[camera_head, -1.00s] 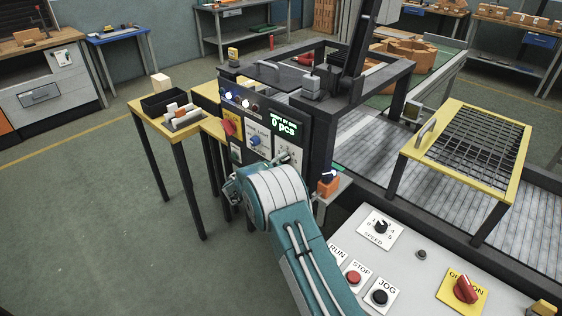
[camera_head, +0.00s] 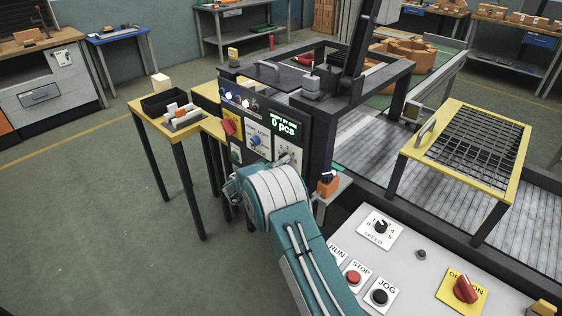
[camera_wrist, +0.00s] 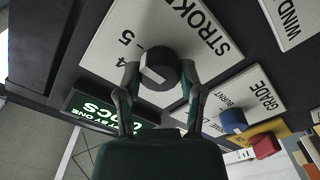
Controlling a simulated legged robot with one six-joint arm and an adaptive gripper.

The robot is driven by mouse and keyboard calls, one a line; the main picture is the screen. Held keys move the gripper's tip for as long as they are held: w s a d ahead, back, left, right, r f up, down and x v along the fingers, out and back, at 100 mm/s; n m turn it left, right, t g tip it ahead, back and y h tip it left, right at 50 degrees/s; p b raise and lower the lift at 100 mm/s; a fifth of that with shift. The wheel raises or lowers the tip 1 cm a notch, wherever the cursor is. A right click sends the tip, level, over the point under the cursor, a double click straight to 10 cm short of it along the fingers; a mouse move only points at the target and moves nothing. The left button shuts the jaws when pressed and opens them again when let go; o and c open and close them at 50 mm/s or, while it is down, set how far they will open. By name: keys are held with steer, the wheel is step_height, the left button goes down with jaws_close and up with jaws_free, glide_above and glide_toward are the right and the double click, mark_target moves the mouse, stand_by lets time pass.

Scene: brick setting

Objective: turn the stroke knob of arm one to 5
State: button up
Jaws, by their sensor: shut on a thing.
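The stroke knob (camera_wrist: 162,58) is a round dark knob with a white mark on a white plate (camera_wrist: 105,52) lettered STROKE, with 4 and 5 readable at its left in the wrist view. The white mark slants toward the lower left of that picture; I cannot tell exactly which number it meets. My gripper (camera_wrist: 158,80) is shut on the knob, one finger on each side. In the head view the plate (camera_head: 291,149) is on the dark control panel (camera_head: 302,108), and my arm hides much of the knob and gripper.
A blue grade knob (camera_wrist: 233,121) and a red knob (camera_wrist: 265,146) stand close by on the panel. A green display (camera_head: 283,127) reads 0 pcs. An orange block (camera_head: 327,187) sits right of my arm. A grey console (camera_head: 415,270) with buttons lies in front.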

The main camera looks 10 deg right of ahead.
steer(key=shift+s+d+f, duration=0.1)
steer(key=shift+f, duration=0.4)
steer(key=o, duration=1.2)
steer(key=shift+c, duration=0.2)
steer(key=shift+r, duration=0.15)
steer(key=shift+r, duration=0.1)
steer(key=v, duration=1.2)
